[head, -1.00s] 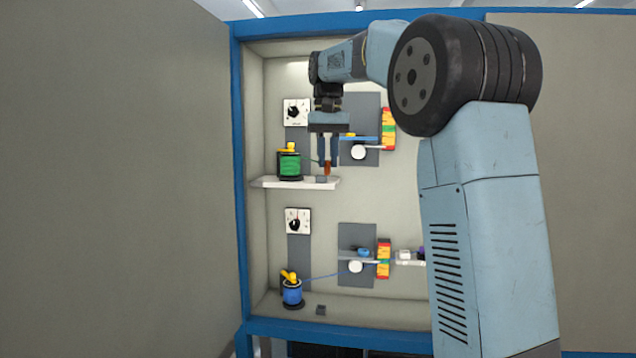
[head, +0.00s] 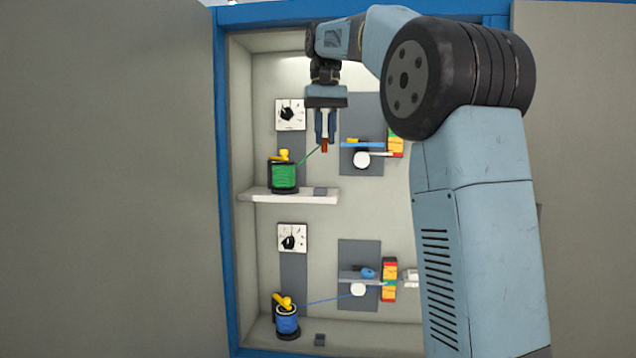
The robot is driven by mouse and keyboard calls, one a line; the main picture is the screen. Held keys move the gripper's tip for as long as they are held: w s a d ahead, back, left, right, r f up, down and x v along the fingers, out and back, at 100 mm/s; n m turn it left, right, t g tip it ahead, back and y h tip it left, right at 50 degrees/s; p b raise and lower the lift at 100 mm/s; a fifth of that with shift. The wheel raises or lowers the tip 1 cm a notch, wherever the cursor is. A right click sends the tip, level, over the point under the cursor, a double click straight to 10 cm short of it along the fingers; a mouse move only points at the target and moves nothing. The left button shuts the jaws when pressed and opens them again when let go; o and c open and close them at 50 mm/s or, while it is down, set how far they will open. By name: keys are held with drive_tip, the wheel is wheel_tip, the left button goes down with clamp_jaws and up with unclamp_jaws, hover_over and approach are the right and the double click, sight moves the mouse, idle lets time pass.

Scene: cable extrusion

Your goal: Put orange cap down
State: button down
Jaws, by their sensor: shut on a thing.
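My gripper (head: 325,126) points down in front of the upper part of the cabinet. It is shut on a small orange-brown cap (head: 324,146), which hangs between the fingertips. The cap is in the air, clearly above the white upper shelf (head: 262,195). A small dark grey block (head: 320,191) sits on that shelf, roughly below the cap. My gripper is to the right of and above the green spool (head: 284,176).
A green cable runs from the green spool toward my gripper. The lower level holds a blue spool (head: 288,321) and another dark block (head: 319,339). White dials (head: 290,114) and grey panels are on the back wall. The cabinet's blue frame (head: 222,200) bounds the left.

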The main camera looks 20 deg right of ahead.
drive_tip(key=w+f, duration=0.2)
drive_tip(key=w, duration=0.1)
drive_tip(key=w+d+f, duration=0.1)
drive_tip(key=w+f, duration=0.1)
drive_tip(key=w, duration=0.1)
drive_tip(key=w+f, duration=0.3)
drive_tip(key=shift+w+d, duration=0.15)
drive_tip(key=shift+d, duration=0.15)
drive_tip(key=shift+w+f, duration=0.4)
drive_tip(key=shift+f, duration=0.1)
drive_tip(key=f, duration=0.3)
drive_tip(key=shift+w+d+f, duration=0.1)
drive_tip(key=shift+w+f, duration=0.1)
drive_tip(key=shift+f, duration=0.05)
drive_tip(key=shift+w+f, duration=0.15)
drive_tip(key=c, duration=1)
unclamp_jaws()
drive_tip(key=shift+c, duration=0.2)
